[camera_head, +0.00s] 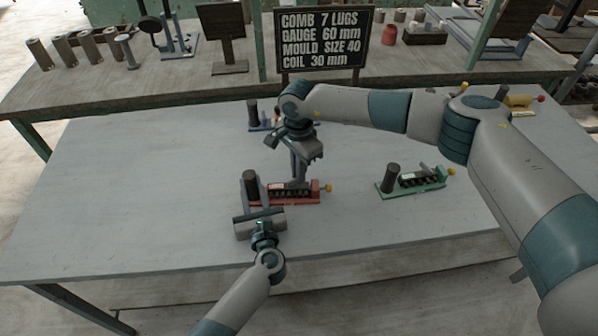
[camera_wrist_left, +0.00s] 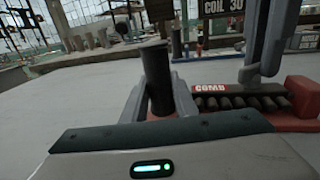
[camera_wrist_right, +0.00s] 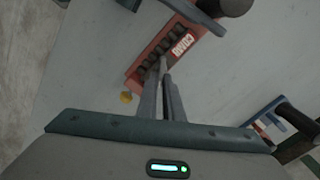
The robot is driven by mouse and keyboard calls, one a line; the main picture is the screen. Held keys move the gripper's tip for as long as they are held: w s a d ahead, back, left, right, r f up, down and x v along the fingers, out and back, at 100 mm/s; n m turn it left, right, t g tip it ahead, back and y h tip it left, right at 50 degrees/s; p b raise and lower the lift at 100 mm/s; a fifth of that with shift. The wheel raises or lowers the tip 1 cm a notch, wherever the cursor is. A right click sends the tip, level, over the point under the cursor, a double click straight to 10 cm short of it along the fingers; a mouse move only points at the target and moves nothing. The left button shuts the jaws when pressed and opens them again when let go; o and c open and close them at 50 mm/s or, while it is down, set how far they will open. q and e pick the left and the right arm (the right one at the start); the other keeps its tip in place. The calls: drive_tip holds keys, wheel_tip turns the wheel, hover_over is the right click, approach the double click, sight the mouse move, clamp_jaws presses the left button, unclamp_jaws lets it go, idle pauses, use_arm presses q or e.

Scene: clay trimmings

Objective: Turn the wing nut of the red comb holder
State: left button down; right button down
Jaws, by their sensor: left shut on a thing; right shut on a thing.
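The red comb holder (camera_head: 313,198) lies on the grey table, with a dark ridged comb (camera_head: 285,194) along it and a dark upright post (camera_head: 250,178) at its left end. A small yellow knob (camera_head: 328,188), likely the wing nut, sticks out at its right end; it also shows in the right wrist view (camera_wrist_right: 126,97). My left gripper (camera_wrist_left: 158,102) is shut on the post, a finger on each side. My right gripper (camera_head: 299,181) reaches down from above with its fingers close together at the comb, apart from the yellow knob. The fingertips partly hide the comb.
A green holder (camera_head: 412,188) stands to the right and a blue holder (camera_head: 258,128) behind, partly hidden by my right arm. A black sign (camera_head: 323,40) stands at the back. The table's left side is clear.

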drive_tip(key=shift+w, duration=0.1)
idle(0.4)
drive_tip(key=c, duration=1.9)
unclamp_jaws()
wheel_tip(320, 180, up, 12)
use_arm(q)
drive_tip(key=c, duration=1.3)
unclamp_jaws()
drive_tip(key=shift+c, duration=0.2)
drive_tip(key=shift+s, duration=0.1)
drive_tip(key=v, duration=1.1)
drive_tip(key=shift+s+d, duration=0.2)
drive_tip(key=shift+s, duration=0.2)
